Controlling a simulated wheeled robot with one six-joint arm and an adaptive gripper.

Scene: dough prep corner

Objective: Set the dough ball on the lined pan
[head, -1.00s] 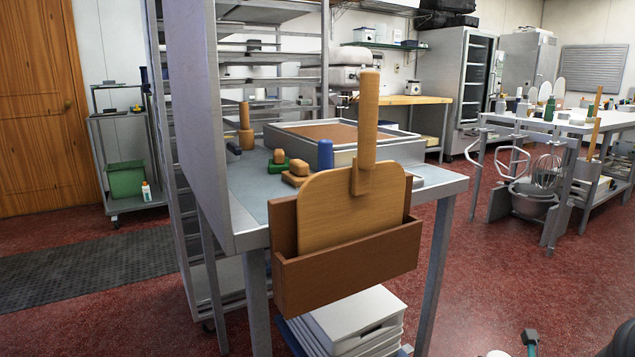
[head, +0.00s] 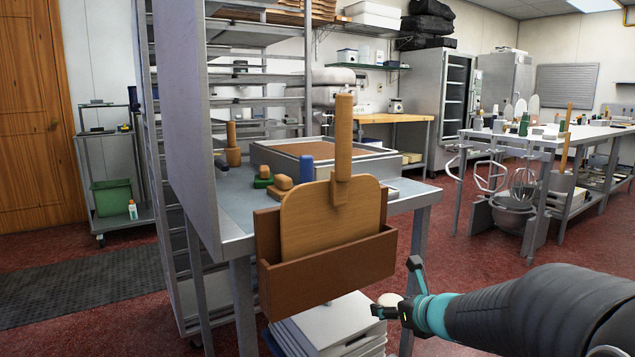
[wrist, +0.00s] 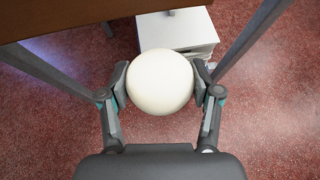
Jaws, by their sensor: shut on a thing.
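The pale, round dough ball (wrist: 160,81) sits between the two finger pads of my gripper (wrist: 160,84), which is shut on it. In the head view the ball (head: 389,299) is small and partly covered by a finger of my gripper (head: 396,290). The gripper is at the lower right of the table, below its top and clear of it. A grey-walled pan with a brown inner surface (head: 375,166) rests on the table, behind the wooden paddle, and looks to be the lined pan. Its near corner is partly hidden.
A brown holder (head: 330,268) with an upright wooden paddle (head: 330,212) hangs on the table's near side. Wooden tools and a blue cylinder (head: 307,168) stand before the pan. White stacked boxes (head: 325,320) sit below. A tall rack closes the left; red floor lies open at right.

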